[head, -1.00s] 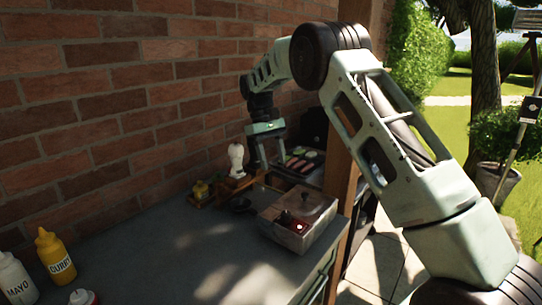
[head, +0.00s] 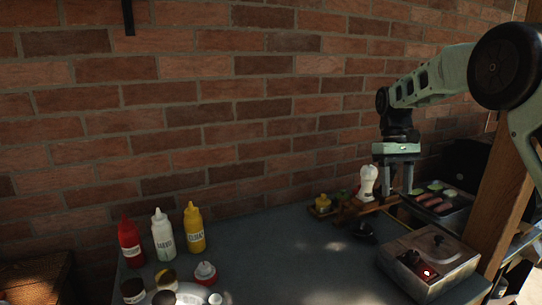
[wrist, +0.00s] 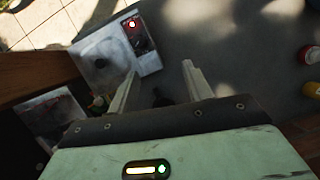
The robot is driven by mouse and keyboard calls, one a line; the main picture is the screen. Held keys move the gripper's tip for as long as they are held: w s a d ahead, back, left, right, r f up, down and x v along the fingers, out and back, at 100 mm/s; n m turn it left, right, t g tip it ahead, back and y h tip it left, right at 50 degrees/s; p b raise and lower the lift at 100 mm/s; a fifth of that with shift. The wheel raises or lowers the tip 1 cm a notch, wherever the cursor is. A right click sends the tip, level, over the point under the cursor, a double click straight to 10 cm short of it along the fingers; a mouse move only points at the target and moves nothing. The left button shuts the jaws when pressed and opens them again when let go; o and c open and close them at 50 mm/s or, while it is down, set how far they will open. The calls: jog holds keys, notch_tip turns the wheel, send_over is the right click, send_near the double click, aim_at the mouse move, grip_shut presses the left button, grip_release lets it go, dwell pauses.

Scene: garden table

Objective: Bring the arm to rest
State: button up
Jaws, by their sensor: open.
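My gripper (head: 395,188) hangs from my raised arm at the right of the head view, fingers pointing down. It is open, with nothing between the fingers. It is above the back right of the grey table (head: 290,235), just right of a white bottle (head: 368,180). In the wrist view my gripper (wrist: 158,72) shows two spread fingers, with a dark object behind them on the table. Whether the fingertips touch anything cannot be told.
A metal box with a red light (head: 415,268) stands at front right. Behind it is a tray of food (head: 440,208) beside a wooden post (head: 500,205). Red (head: 130,243), white (head: 162,238) and yellow (head: 194,230) squeeze bottles stand at left. The table's middle is mostly clear.

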jog(key=s+a+n+t, duration=0.2)
jog(key=s+a+n, duration=0.2)
jog(key=s+a, duration=1.55)
jog(key=s+f+n+t, duration=0.1)
jog(key=s+f, duration=0.1)
jog(key=s, duration=0.6)
jog(key=s+a+f+n+t+b, duration=0.1)
jog(key=s+f, duration=0.2)
jog(key=s, duration=0.6)
jog(key=shift+a+y, duration=0.3)
jog(key=shift+y, duration=0.1)
